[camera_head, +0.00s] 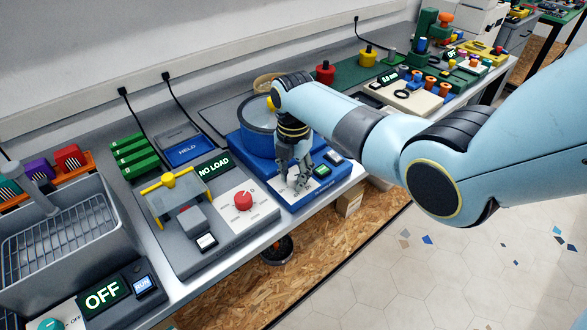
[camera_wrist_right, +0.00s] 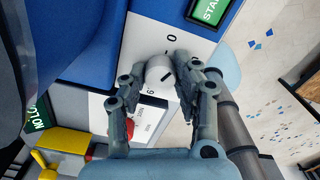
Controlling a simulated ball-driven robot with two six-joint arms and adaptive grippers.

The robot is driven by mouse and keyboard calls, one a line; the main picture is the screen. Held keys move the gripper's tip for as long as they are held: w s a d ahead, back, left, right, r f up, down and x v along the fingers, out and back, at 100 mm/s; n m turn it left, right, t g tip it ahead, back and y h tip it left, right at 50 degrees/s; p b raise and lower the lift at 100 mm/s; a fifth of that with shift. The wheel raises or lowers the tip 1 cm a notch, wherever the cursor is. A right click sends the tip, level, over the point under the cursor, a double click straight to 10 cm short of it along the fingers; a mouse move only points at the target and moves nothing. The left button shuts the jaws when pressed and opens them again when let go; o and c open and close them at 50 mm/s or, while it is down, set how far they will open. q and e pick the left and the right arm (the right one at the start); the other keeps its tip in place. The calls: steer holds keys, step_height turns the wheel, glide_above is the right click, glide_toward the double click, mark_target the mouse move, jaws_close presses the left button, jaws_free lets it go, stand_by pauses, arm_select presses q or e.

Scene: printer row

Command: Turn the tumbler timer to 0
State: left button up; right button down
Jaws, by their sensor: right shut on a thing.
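The tumbler (camera_head: 258,140) is a blue machine with a round drum on the bench, in the middle of the head view. Its timer is a pale round knob (camera_wrist_right: 158,72) on a white panel, with a dark line on its face. A printed 0 (camera_wrist_right: 172,38) shows just above the knob in the right wrist view. My right gripper (camera_head: 291,176) reaches down onto the panel. In the right wrist view its fingers (camera_wrist_right: 158,80) are shut on the knob from both sides. My left gripper is out of view.
A small green display (camera_head: 321,170) sits beside the timer. A grey machine with a red knob (camera_head: 243,200) and a NO LOAD display (camera_head: 215,165) stands left of the tumbler. A grey sink basin (camera_head: 60,230) is further left. Red and yellow pieces stand behind my right arm.

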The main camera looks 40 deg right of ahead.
mark_target(294, 176)
steer(key=n+p, duration=0.1)
steer(key=n, duration=0.3)
steer(key=shift+n, duration=0.3)
stand_by(0.3)
steer(key=c, duration=1)
jaws_free()
step_height(294, 176, up, 12)
